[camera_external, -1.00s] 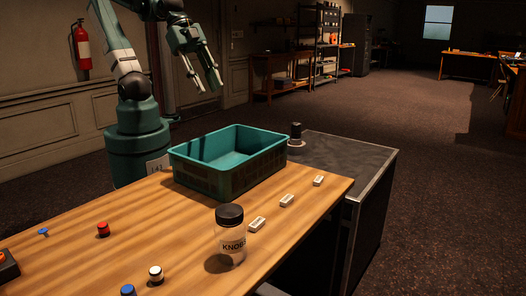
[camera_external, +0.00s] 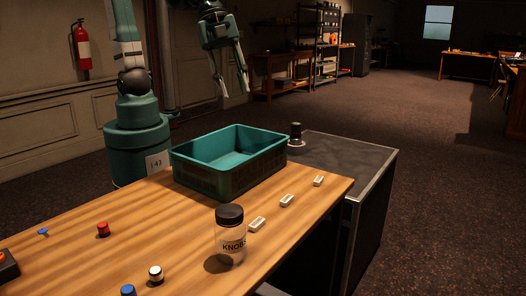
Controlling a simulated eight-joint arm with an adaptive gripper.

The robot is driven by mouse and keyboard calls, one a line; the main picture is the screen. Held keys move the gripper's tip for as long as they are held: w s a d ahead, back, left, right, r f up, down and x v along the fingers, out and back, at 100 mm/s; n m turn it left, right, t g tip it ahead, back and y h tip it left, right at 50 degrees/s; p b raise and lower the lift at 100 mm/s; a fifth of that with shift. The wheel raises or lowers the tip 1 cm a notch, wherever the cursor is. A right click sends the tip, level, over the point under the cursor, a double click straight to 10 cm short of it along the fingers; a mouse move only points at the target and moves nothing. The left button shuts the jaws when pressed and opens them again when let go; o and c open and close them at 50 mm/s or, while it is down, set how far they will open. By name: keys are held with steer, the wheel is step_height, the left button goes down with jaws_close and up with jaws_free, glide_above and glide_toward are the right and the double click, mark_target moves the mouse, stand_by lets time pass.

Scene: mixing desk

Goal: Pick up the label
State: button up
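Three small white label pieces with dark marks lie in a slanting row near the right edge of the wooden table: a near label (camera_external: 257,224), a middle label (camera_external: 287,200) and a far label (camera_external: 318,181). The text on them is too small to read. My gripper (camera_external: 235,93) is high behind the green crate, fingers apart and pointing down, empty, and well away from all the labels.
A green crate (camera_external: 185,162) stands at the table's back, between my gripper and the label row. Red (camera_external: 103,229), white (camera_external: 155,273) and blue (camera_external: 128,290) knobs lie at the front left. A dark knob (camera_external: 295,132) stands on the grey surface behind. The table's middle is clear.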

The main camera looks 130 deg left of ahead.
steer(key=w+d+f+m+g+p, duration=0.2)
steer(key=w+f+m, duration=0.45)
steer(key=w, duration=0.75)
steer(key=m+g+p, duration=0.2)
steer(key=m, duration=0.2)
glide_above(286, 199)
steer(key=shift+f, duration=6.3)
steer(key=shift+f, duration=1.25)
steer(key=shift+a+f+b, duration=0.1)
steer(key=shift+f+b, duration=0.4)
steer(key=shift+f, duration=2.1)
steer(key=c, duration=0.8)
